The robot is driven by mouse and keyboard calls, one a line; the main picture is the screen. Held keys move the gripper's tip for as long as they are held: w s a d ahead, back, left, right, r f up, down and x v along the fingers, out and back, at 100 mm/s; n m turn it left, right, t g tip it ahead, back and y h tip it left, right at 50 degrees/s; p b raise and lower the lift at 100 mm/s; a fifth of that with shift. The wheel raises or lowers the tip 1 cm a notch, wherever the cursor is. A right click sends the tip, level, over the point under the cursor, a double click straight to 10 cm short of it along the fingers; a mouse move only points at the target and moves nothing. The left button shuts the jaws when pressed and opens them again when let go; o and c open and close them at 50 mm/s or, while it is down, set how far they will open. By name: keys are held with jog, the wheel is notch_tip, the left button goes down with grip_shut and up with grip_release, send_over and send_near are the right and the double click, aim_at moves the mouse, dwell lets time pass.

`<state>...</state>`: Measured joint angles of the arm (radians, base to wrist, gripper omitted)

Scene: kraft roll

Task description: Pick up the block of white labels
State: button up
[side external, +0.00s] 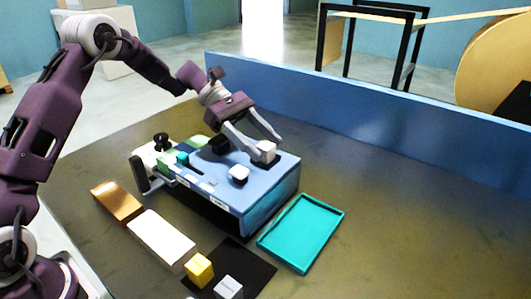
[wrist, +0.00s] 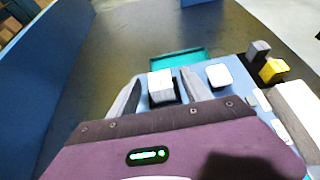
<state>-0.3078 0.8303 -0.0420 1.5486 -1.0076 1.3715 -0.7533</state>
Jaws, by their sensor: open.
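A small white block (side external: 264,152) stands on top of the blue box (side external: 272,192), near its far right edge. It also shows in the wrist view (wrist: 161,86), with a pale top and a darker grey side. My gripper (side external: 268,146) is open, with its fingers on either side of this block in the wrist view (wrist: 160,78). I cannot tell whether the fingers touch it. A second white block (side external: 239,174), with rounded corners, sits on the same box nearer the front; it also shows in the wrist view (wrist: 218,75). No writing is readable on either block.
A teal tray (side external: 328,207) lies right of the box. A long white block (side external: 162,240) and a brown block (side external: 117,203) lie in front. A blue wall (side external: 370,126) runs behind.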

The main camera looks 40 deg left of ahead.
jog(key=shift+c, duration=0.5)
grip_shut()
